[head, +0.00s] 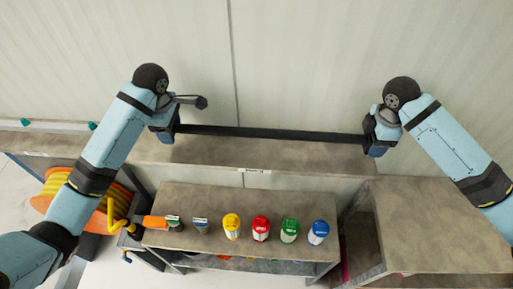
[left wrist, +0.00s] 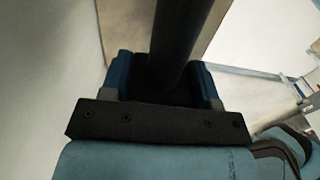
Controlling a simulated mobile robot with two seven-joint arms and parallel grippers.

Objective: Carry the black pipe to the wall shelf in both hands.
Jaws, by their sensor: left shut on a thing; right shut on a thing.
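The black pipe (head: 270,133) spans level between my two grippers in the head view. My left gripper (head: 174,130) is shut on its left end, and my right gripper (head: 374,140) is shut on its right end. In the left wrist view the pipe (left wrist: 178,40) runs up and away between the blue fingers of my left gripper (left wrist: 165,85). The wall shelf (head: 260,157) is a long grey-brown board along the wall. The pipe appears over or at the shelf's back part, near the wall. I cannot tell whether it touches the shelf.
Below the shelf, a bench (head: 205,240) holds several bottles, including a yellow one (head: 232,226) and a blue one (head: 318,232). An orange-handled tool (head: 150,222) and a yellow-orange reel (head: 58,190) are at left. An open cabinet (head: 430,225) stands at right. The wall (head: 300,50) is close behind.

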